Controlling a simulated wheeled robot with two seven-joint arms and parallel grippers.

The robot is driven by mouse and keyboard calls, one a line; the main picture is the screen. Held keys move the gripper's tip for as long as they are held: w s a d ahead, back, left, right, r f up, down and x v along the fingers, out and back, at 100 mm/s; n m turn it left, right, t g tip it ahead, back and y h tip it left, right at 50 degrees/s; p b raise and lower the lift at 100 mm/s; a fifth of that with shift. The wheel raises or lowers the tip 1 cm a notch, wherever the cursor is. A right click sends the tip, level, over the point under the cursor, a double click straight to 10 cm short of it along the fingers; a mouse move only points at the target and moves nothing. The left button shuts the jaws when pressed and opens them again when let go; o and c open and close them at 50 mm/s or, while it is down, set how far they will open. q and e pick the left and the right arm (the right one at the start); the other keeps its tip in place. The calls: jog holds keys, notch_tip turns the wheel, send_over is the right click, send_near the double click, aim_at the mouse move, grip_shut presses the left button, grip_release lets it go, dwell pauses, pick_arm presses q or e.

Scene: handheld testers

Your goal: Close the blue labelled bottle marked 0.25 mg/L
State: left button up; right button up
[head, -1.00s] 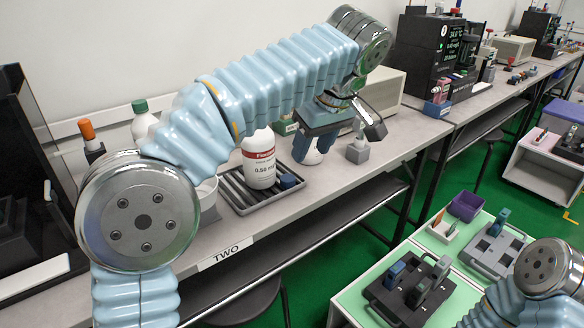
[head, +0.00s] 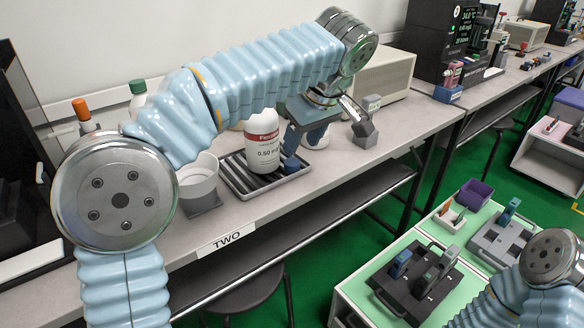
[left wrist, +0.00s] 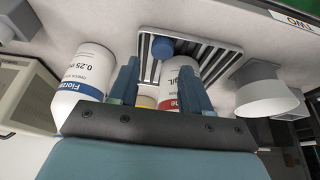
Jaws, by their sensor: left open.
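The blue-labelled bottle marked 0.25 mg/L (left wrist: 80,87) stands left of my fingers in the left wrist view. In the head view, a white part of a bottle, seemingly this one, shows behind my left gripper (head: 305,135); its neck is hidden. A blue cap (head: 290,165) lies on the ribbed tray (head: 236,178); it also shows in the left wrist view (left wrist: 160,48). My left gripper (left wrist: 158,82) is open, its fingers pointing toward the cap and tray with nothing visibly held. My right gripper is out of view.
A white cup (head: 198,175), a grey block (head: 364,133) and a beige box (head: 384,75) stand nearby.

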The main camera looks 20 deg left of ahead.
aim_at(292, 162)
pick_arm(q)
jog(key=shift+a+f, duration=0.1)
jog(key=shift+f, duration=0.25)
jog(key=x, duration=0.5)
jog(key=shift+a+f+b, duration=0.1)
jog(key=shift+a+b, duration=0.1)
jog(key=shift+b, duration=0.2)
jog(key=c, duration=0.8)
